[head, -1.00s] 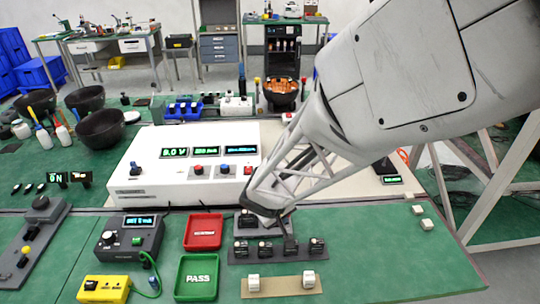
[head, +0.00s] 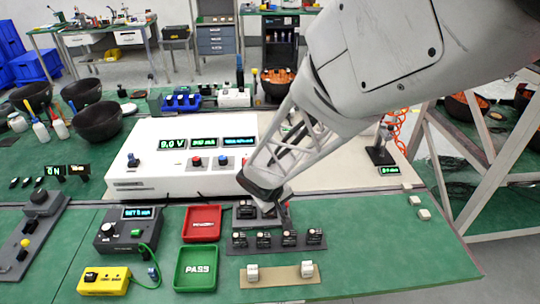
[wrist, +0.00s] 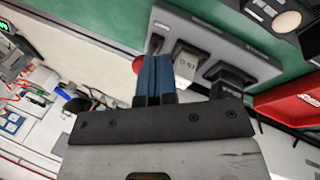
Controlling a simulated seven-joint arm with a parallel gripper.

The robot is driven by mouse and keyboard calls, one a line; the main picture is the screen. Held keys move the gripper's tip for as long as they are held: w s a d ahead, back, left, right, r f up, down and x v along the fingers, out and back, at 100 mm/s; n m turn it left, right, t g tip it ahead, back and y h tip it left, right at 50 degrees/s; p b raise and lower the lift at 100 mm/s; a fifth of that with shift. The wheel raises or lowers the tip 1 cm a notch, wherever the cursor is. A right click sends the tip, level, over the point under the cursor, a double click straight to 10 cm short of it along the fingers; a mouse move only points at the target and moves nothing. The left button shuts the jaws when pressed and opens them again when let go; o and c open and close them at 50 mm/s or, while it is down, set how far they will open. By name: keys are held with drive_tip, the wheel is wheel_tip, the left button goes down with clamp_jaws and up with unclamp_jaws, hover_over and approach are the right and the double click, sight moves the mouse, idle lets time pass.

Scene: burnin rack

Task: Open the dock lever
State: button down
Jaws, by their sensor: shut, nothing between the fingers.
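The dock is a dark grey block (head: 243,222) behind the row of small modules; its grey plate also shows in the wrist view (wrist: 236,52). A module with a pale label (wrist: 187,64) sits in it, beside a black raised part (wrist: 230,77). A small red rounded thing (wrist: 137,65) peeks out beside my fingers; I cannot tell whether it is the lever's knob. My gripper (wrist: 155,62) has its blue fingers shut together and empty, close over the dock's edge by the labelled module. Contact is unclear. In the head view my arm hides part of the dock.
A strip of black modules (head: 279,241) and a tan strip with two white blocks (head: 280,273) lie in front. A red tray (head: 202,224) and green PASS tray (head: 196,269) are left. A white instrument box (head: 180,166) stands behind.

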drive_tip(key=shift+w+r+g, duration=0.1)
drive_tip(key=shift+w+g, duration=0.2)
drive_tip(key=shift+g, duration=0.1)
drive_tip(key=shift+w+r+g, duration=0.2)
drive_tip(key=shift+w+g, duration=0.4)
drive_tip(key=shift+g, duration=0.2)
drive_tip(key=shift+w+r+n+g, duration=0.15)
drive_tip(key=shift+w+n+g, duration=0.15)
drive_tip(key=shift+w+g, duration=0.9)
drive_tip(key=shift+s, duration=0.25)
drive_tip(key=shift+r, duration=0.25)
drive_tip(key=shift+r, duration=0.6)
drive_tip(key=shift+s+a, duration=0.1)
